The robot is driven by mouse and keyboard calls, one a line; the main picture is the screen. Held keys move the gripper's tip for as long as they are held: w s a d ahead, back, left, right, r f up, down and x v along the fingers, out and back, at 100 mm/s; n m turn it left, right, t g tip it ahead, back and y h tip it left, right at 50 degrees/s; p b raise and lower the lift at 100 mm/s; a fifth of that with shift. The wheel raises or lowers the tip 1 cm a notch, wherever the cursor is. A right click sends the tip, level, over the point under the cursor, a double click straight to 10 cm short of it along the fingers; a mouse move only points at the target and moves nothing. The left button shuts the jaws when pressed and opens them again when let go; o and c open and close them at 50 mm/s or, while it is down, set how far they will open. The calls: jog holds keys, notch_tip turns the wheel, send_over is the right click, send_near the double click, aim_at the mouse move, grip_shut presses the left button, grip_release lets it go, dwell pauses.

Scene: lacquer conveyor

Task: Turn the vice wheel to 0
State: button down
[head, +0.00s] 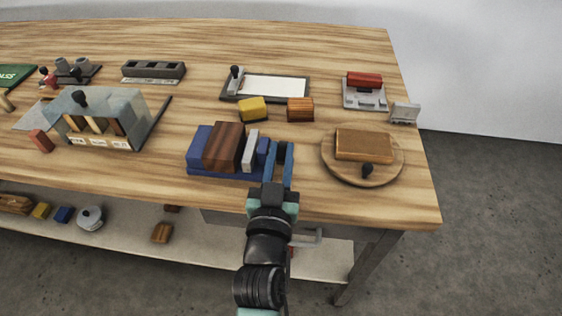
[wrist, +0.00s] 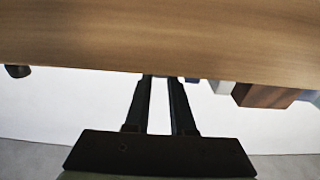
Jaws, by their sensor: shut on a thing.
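The blue vice (head: 196,146) stands near the table's front edge in the head view. A brown wooden block (head: 222,146) sits in it, beside a pale grey plate (head: 250,150). The block also shows at the right of the wrist view (wrist: 265,95). My gripper (head: 281,152) is at the vice's right end, its fingers shut on a small dark part, which I take for the vice wheel (head: 282,147). The fingers (wrist: 160,80) mostly hide the wheel. No number or mark on it is readable.
A round wooden board (head: 345,176) with a brown block and a dark knob lies close to the right. A yellow block (head: 253,109) and a reddish-brown block (head: 300,109) lie behind the vice. A grey box (head: 110,105) with slots stands to the left.

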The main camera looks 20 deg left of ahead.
jog(key=shift+s+f+t+b, duration=0.1)
jog(key=shift+f+t+b, duration=0.55)
jog(key=shift+b, duration=2.45)
jog(key=shift+r+t+y+b, duration=0.3)
jog(key=shift+t+b, duration=0.15)
jog(key=shift+b, duration=0.75)
jog(key=shift+r, duration=0.1)
jog(key=c, duration=1)
grip_release()
jog(key=shift+c, duration=0.2)
jog(key=shift+s, duration=0.1)
jog(key=shift+s+d+f, duration=0.2)
jog(key=shift+s, duration=0.15)
jog(key=b+v, duration=0.1)
jog(key=v, duration=1.1)
jog(key=shift+b, duration=0.3)
